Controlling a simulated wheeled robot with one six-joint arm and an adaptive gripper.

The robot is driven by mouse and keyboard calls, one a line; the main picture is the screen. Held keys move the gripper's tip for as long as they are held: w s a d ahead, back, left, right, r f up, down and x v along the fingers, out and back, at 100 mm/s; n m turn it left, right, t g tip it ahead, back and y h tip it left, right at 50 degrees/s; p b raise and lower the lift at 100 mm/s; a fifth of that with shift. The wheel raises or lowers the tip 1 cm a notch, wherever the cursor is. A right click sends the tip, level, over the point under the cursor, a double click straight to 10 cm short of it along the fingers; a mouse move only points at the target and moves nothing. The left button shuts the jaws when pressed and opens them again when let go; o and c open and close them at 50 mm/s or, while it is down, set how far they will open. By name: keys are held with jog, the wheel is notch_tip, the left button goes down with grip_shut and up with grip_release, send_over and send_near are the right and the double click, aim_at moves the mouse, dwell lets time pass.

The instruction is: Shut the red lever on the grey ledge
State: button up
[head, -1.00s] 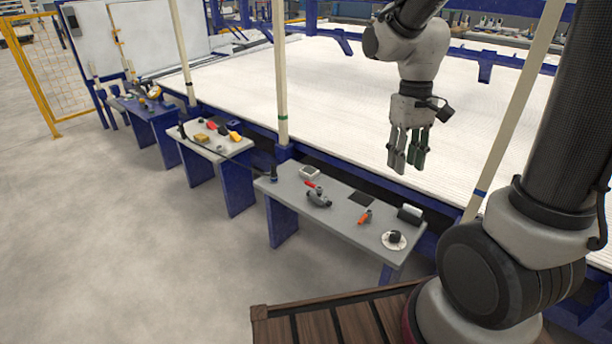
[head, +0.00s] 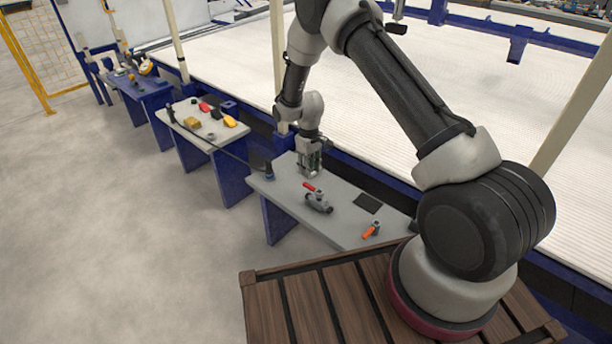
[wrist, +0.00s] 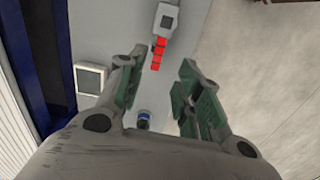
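The red lever (head: 311,187) sits on a grey pipe valve (head: 319,203) on the grey ledge (head: 282,196). In the wrist view the red lever (wrist: 159,52) points from the grey valve body (wrist: 166,20) toward the space between my fingers. My gripper (head: 311,172) is above the ledge, just behind the lever in the head view. In the wrist view my gripper (wrist: 163,65) has its green-padded fingers spread apart with nothing between them. The lever's tip lies close to the left finger; I cannot tell whether they touch.
An orange-handled part (head: 371,231) and a dark square (head: 367,204) lie on the ledge to the right. A white square-framed item (wrist: 91,79) lies left of my fingers. A second ledge (head: 196,143) holds several parts.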

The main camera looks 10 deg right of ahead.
aim_at(309, 185)
jog(key=shift+w+f, duration=0.1)
jog(key=shift+w, duration=0.2)
notch_tip(309, 185, down, 8)
jog(key=shift+r, duration=0.2)
jog(key=shift+s, duration=0.1)
grip_shut()
